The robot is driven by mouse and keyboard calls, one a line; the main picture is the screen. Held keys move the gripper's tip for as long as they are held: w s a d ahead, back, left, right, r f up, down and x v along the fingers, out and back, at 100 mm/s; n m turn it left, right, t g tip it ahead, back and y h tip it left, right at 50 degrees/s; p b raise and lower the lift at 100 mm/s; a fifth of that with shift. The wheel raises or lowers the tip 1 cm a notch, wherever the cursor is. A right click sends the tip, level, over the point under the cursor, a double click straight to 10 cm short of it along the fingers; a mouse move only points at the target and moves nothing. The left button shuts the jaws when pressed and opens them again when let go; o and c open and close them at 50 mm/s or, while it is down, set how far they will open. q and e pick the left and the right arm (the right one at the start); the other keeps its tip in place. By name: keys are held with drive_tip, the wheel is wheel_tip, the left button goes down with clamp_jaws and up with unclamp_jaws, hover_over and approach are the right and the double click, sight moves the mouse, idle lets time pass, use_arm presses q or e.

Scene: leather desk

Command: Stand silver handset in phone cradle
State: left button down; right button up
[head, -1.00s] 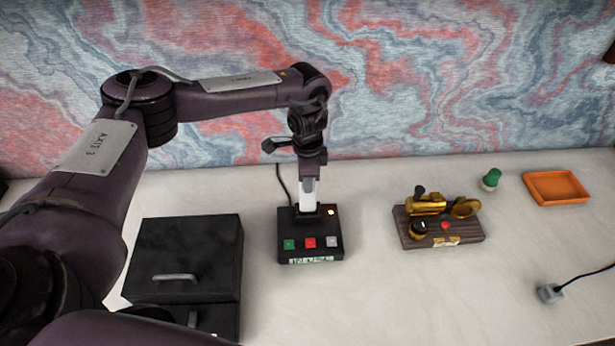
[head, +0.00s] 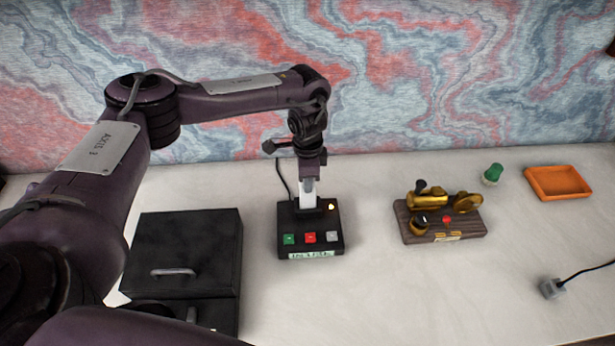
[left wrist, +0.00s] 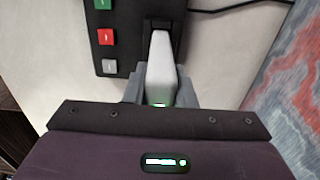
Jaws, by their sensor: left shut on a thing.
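The silver handset (head: 308,189) is upright over the black phone cradle (head: 288,214), its lower end at the cradle's raised slot. My left gripper (head: 311,172) is shut on the handset's upper part, directly above the cradle. In the left wrist view the handset (left wrist: 160,72) lies between the fingers of my left gripper (left wrist: 160,92), and its far end meets the dark slot of the cradle (left wrist: 118,17). Whether it is fully seated is hard to tell. The cradle has green, red and grey buttons, a small display and a lit lamp. My right gripper is out of view.
A black drawer box (head: 190,240) stands left of the cradle. To the right are a wooden block with brass parts (head: 445,235), a green knob-like object (head: 492,174), an orange tray (head: 558,182) and a grey plug with a cable (head: 552,288). The desk between them is clear.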

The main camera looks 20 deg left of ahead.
use_arm(q)
drive_tip(key=shift+f, duration=0.45)
drive_tip(key=c, duration=1.1)
unclamp_jaws()
drive_tip(key=shift+r, duration=0.1)
wheel_tip(320, 180, up, 6)
drive_tip(key=shift+r+b, duration=0.25)
drive_tip(key=shift+b, duration=0.4)
drive_tip(key=shift+r, duration=0.65)
drive_tip(key=shift+f, duration=0.1)
